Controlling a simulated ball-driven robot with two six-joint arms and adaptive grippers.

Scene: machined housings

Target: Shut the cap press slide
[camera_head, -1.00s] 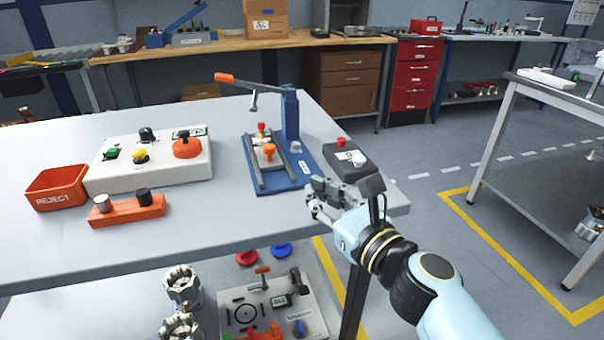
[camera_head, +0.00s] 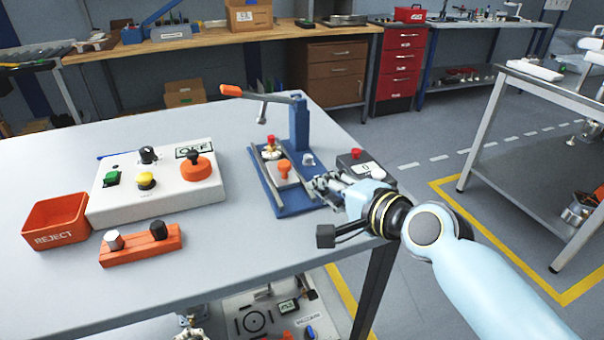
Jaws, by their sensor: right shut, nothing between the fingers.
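The blue cap press (camera_head: 300,125) stands near the table's far right corner, its orange-tipped lever (camera_head: 232,90) raised to the left. On its base the slide, a light plate with an orange knob (camera_head: 284,167), sits between two dark rails. A brass part with a red top (camera_head: 271,147) is at the slide's far end. My right gripper (camera_head: 318,182) is shut and empty at the right side of the press base, a short way right of the knob. Whether it touches the base is unclear. My left gripper is out of view.
A dark box with a red button (camera_head: 356,155) stands close behind my right gripper. A white control box (camera_head: 120,195), an orange REJECT bin (camera_head: 55,222) and an orange block with two knobs (camera_head: 140,245) are to the left. The table front is clear.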

